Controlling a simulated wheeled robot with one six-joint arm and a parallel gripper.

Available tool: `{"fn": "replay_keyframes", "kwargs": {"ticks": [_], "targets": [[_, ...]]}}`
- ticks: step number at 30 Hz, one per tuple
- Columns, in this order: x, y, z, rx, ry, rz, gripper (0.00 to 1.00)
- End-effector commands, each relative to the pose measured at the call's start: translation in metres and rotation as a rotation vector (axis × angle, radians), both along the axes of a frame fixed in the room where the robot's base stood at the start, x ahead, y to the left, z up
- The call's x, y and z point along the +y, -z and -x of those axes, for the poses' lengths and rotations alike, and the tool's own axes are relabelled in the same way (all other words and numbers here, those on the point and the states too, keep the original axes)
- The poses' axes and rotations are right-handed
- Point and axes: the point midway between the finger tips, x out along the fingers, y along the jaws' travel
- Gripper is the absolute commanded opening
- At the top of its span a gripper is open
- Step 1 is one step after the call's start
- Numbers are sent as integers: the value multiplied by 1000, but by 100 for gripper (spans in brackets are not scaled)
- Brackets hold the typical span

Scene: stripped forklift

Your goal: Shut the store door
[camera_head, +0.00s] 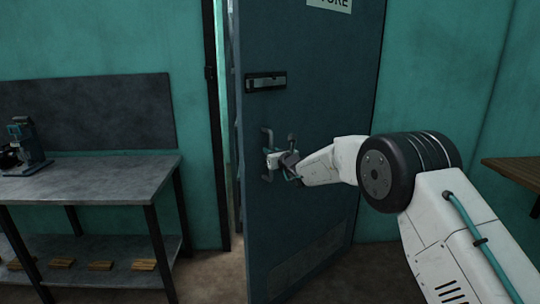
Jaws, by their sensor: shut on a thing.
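The store door (325,90) is a dark blue-grey panel in the middle of the body camera view, with a sign partly cut off at its top. It stands ajar, and a lit gap (231,120) shows between its left edge and the frame. A vertical pull handle (266,140) is near its left edge, below a metal plate. My gripper (273,160) is at this handle and shut on it. The fingertips are small in view, so the exact grip is hard to make out.
A grey metal workbench (100,180) stands at the left, with a small machine (27,145) on top and several wooden blocks on its lower shelf. A wooden tabletop edge (515,170) is at the far right. Bare floor shows below the door.

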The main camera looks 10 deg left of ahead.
Motion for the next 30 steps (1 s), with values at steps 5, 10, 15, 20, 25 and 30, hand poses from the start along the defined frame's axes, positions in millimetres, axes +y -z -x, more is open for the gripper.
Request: {"fn": "replay_keyframes", "kwargs": {"ticks": [5, 10, 15, 20, 25, 30], "targets": [[2, 1, 1, -1, -2, 1, 0], [1, 1, 1, -1, -2, 2, 19], [-1, 1, 0, 0, 0, 1, 34], [-2, 1, -1, 1, 2, 1, 34], [-10, 0, 7, 2, 3, 1, 34], [-29, -1, 27, 2, 3, 1, 34]]}}
